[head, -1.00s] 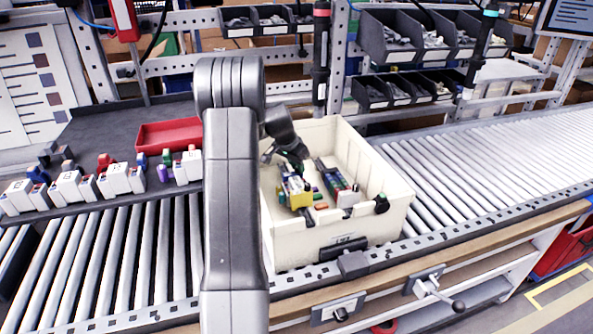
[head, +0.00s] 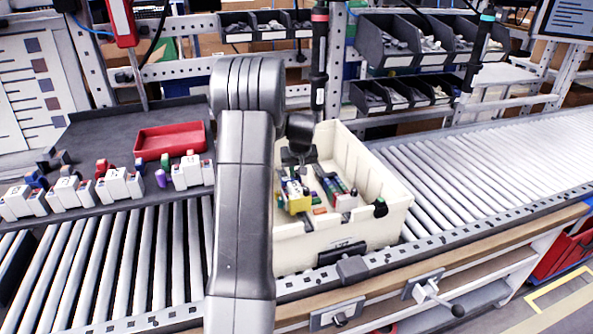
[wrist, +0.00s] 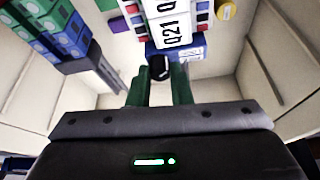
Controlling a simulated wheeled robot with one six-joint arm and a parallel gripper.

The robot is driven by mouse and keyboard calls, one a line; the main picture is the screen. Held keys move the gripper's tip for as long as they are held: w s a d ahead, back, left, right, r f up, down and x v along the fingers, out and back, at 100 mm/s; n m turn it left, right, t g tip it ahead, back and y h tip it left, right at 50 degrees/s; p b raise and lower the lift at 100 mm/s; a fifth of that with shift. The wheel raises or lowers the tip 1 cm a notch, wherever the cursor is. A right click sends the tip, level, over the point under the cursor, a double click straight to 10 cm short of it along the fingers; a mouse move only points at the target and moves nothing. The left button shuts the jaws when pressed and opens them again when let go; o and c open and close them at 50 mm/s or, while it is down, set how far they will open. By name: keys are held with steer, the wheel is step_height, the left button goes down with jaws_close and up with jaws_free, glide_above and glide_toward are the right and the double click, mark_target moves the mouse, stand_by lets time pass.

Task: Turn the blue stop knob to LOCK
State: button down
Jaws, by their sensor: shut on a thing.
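In the wrist view a small, dark round knob (wrist: 159,67) with a pale mark sits against a blue block (wrist: 186,50), below a white label reading Q21. My gripper (wrist: 160,80) has its two green fingers on either side of this knob, shut on it. The knob's dark face makes its colour and the position it points to hard to read. In the head view my gripper (head: 298,170) reaches down into the cream tote (head: 375,215), over the yellow-ended module row (head: 298,200). The knob is hidden there by my gripper and arm.
A second module row (head: 335,188) lies to the right inside the tote. The tote walls stand close around my gripper. The tote rests on a roller conveyor (head: 470,165). A red tray (head: 170,140) and several white modules (head: 120,185) are at the left.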

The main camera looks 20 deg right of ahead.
steer(key=shift+d+n, duration=0.1)
steer(key=shift+n, duration=0.5)
steer(key=shift+n+y, duration=0.3)
steer(key=c, duration=1.3)
jaws_free()
steer(key=b+v, duration=0.1)
steer(key=v, duration=0.6)
steer(key=shift+r, duration=0.25)
steer(key=shift+s+f, duration=0.1)
